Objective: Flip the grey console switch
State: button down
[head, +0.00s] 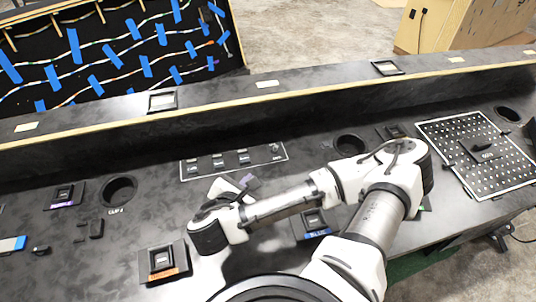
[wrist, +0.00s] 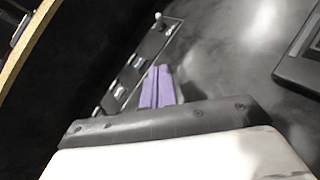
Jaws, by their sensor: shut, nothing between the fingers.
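A dark switch panel with a pale outline (head: 186,174) lies on the black console, with several small switches in a row. In the wrist view the panel (wrist: 148,52) runs diagonally, with a small pale-tipped lever (wrist: 160,17) at its far end. I cannot tell which switch is the grey one. My gripper (head: 250,182) is at the panel's near edge in the head view. Its purple fingers (wrist: 157,88) are shut together, empty, and point toward the panel. Whether they touch it is unclear. My gripper's body and arm hide the console just in front of the panel.
Button boxes labelled orange (head: 162,262), blue (head: 312,224) and purple (head: 64,195) sit on the console. A raised wood-edged ledge (head: 330,94) runs behind.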

jog(key=shift+d, duration=0.35)
jog(key=shift+f, duration=0.1)
jog(key=w+f+b, duration=0.1)
jog(key=b, duration=0.1)
jog(key=shift+w+d+b, duration=0.1)
jog(key=shift+b, duration=0.25)
jog(key=shift+w+d+f+b, duration=0.2)
jog(key=shift+w+f+b, duration=0.25)
jog(key=shift+b, duration=0.7)
jog(key=p, duration=0.3)
send_near(274, 149)
jog(key=f, duration=0.1)
jog(key=w+f, duration=0.1)
jog(key=f, duration=0.1)
jog(key=shift+w+a+f, duration=0.2)
jog(key=shift+w+f, duration=0.1)
jog(key=shift+w+d+r+p, duration=0.15)
jog(key=shift+w+d+p, duration=0.15)
jog(key=shift+w, duration=0.25)
jog(key=shift+w+d+r+p, duration=0.2)
jog(key=shift+w+d, duration=0.1)
jog(key=shift+w, duration=0.2)
jog(key=shift+w+d, duration=0.35)
jog(key=shift+w, duration=0.25)
jog(key=shift+w+r+p, duration=0.2)
jog(key=shift+r+p, duration=0.05)
jog(key=shift+p, duration=0.2)
